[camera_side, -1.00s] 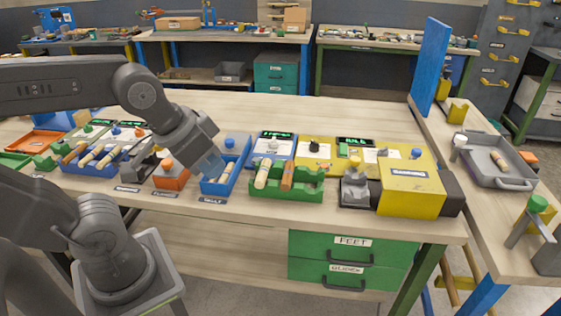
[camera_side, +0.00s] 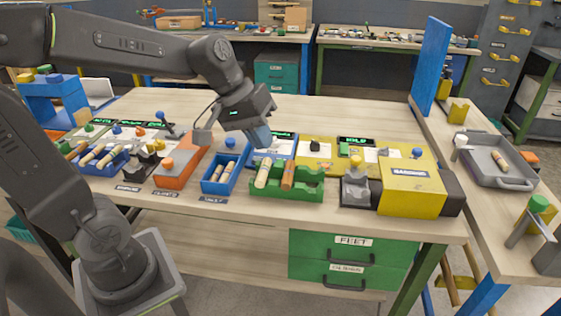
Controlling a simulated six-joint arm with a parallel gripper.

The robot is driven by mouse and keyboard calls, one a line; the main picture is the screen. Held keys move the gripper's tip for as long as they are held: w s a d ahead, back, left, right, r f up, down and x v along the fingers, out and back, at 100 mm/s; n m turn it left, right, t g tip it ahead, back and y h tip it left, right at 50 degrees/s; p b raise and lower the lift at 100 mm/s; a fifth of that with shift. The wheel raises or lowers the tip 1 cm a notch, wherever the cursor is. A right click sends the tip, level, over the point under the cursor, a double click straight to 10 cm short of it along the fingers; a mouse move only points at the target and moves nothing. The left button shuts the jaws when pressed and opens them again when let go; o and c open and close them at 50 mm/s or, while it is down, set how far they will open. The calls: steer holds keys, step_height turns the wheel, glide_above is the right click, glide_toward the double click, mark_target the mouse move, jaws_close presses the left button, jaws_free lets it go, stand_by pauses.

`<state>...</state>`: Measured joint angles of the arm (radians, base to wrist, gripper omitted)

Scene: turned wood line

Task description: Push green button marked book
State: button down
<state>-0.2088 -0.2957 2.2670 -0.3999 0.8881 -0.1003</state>
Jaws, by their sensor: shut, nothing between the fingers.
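My gripper (camera_side: 262,137) is shut and empty. It points down at the left part of a blue panel (camera_side: 288,150) with a lit display, and I cannot tell whether it touches anything. A small green button (camera_side: 89,127) shows on the panel at the far left of the bench. A small greenish button (camera_side: 344,149) also shows on the yellow panel, right of my gripper. I cannot read the word "book" on either one. My gripper may hide part of the blue panel.
A green rack (camera_side: 305,190) with wooden handles, a blue tray (camera_side: 212,187) and an orange block (camera_side: 175,176) stand along the front. A yellow box (camera_side: 412,192) stands at the right. The bench top behind the panels (camera_side: 340,110) is clear.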

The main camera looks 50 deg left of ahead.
steer(key=w+a+f+n+t+h, duration=0.1)
steer(key=w+a+f+n, duration=0.4)
steer(key=w+a, duration=0.4)
steer(key=w+a+f+n+t+h, duration=0.2)
steer(key=w+a+f+n, duration=0.4)
steer(key=w+a+n, duration=0.2)
steer(key=shift+w+a, duration=0.4)
steer(key=shift+a, duration=0.6)
steer(key=shift+f, duration=0.2)
steer(key=shift+f, duration=4.3)
steer(key=shift+f, duration=0.15)
steer(key=shift+f, duration=0.25)
